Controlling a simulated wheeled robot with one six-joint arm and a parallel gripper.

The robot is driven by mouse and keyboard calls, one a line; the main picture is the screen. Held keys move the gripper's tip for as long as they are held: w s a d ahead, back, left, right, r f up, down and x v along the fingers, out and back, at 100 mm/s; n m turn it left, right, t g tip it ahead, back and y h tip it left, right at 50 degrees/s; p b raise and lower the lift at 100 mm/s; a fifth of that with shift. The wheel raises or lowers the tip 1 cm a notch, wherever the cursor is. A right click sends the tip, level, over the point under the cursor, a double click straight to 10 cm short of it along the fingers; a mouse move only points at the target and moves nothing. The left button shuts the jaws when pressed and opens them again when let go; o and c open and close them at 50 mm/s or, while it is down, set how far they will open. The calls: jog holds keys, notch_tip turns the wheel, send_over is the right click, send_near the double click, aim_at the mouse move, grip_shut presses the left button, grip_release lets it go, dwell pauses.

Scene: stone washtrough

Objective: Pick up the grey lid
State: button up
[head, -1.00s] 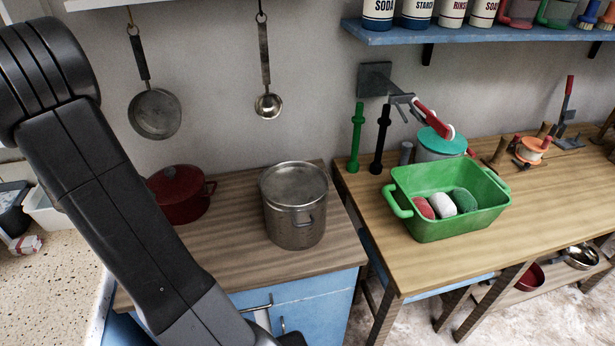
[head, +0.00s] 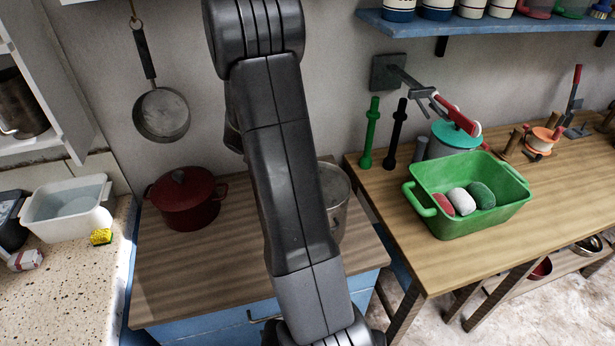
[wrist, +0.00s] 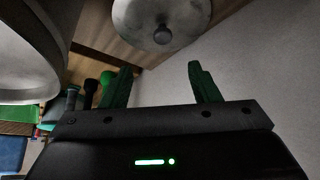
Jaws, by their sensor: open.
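The grey lid (wrist: 150,10) shows at the top of the wrist view, a round pale disc with a small knob (wrist: 162,37), lying on a wooden surface close to the wall. Its far edge is cut off. I cannot make it out in the head view. My gripper (wrist: 159,76) is open, with its two green fingers apart and nothing between them. The lid is beyond the fingertips, apart from them. In the head view my arm hides the gripper.
A steel pot (head: 338,200) stands on the wooden counter, partly behind my arm; a large curved grey surface (wrist: 25,65) fills the wrist view's left. A red pot (head: 184,205) stands left. A pan (head: 161,114) hangs above. A green basin (head: 470,222) sits on the right table.

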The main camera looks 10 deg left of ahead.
jog(key=x, duration=0.7)
jog(key=shift+w+f+p, duration=0.1)
jog(key=shift+f+p, duration=0.15)
jog(key=shift+p, duration=0.1)
jog(key=shift+p+x, duration=0.9)
jog(key=shift+x, duration=1.7)
jog(key=shift+w+a, duration=0.1)
jog(key=shift+a, duration=0.05)
jog(key=shift+r, duration=0.1)
grip_shut()
